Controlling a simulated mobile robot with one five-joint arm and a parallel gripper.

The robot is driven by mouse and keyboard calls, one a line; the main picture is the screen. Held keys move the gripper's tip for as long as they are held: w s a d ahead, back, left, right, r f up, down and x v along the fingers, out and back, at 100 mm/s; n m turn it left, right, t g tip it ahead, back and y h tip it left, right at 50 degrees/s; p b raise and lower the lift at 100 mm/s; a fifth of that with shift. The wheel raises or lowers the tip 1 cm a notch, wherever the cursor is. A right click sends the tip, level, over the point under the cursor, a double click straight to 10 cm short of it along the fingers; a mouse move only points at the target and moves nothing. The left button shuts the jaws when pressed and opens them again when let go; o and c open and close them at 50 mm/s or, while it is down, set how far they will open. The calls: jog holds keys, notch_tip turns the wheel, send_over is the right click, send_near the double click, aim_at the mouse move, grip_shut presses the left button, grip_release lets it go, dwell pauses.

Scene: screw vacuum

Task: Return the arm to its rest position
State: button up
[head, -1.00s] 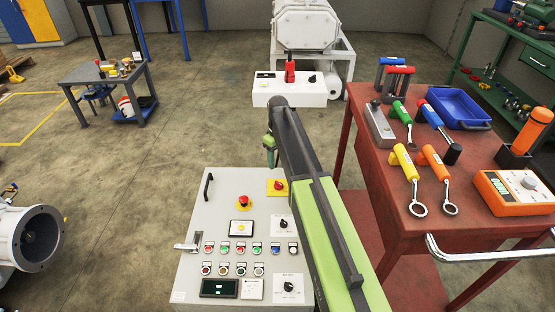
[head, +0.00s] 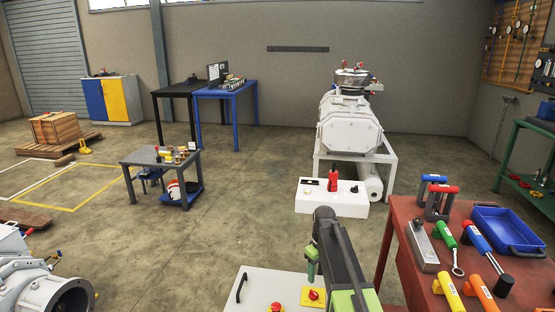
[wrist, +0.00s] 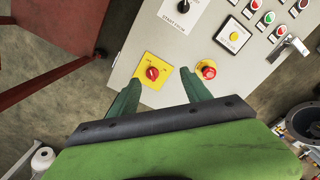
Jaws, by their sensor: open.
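My gripper (head: 312,262) shows in the head view at the bottom middle, at the end of my arm. It hangs over the grey control panel (head: 256,290), close to the red rotary switch on a yellow plate (head: 313,297). In the wrist view my gripper (wrist: 160,92) has its two green fingers spread apart with nothing between them. The red rotary switch (wrist: 152,73) shows just beyond the fingertips, and I cannot tell the exact gap. A red emergency button (wrist: 208,70) is right of the fingers.
A red workbench (head: 408,278) with several tools and a blue tray (head: 507,230) stands close on the right. A white box with a red switch (head: 330,203) lies just beyond the arm. A white flanged machine (head: 45,283) is at lower left. The middle floor is clear.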

jog(key=s+m, duration=0.6)
jog(key=s, duration=1.3)
notch_tip(320, 180, up, 19)
jog(key=p, duration=1.9)
jog(key=shift+w+r+m, duration=0.2)
jog(key=shift+w+m, duration=0.1)
jog(key=shift+w, duration=0.15)
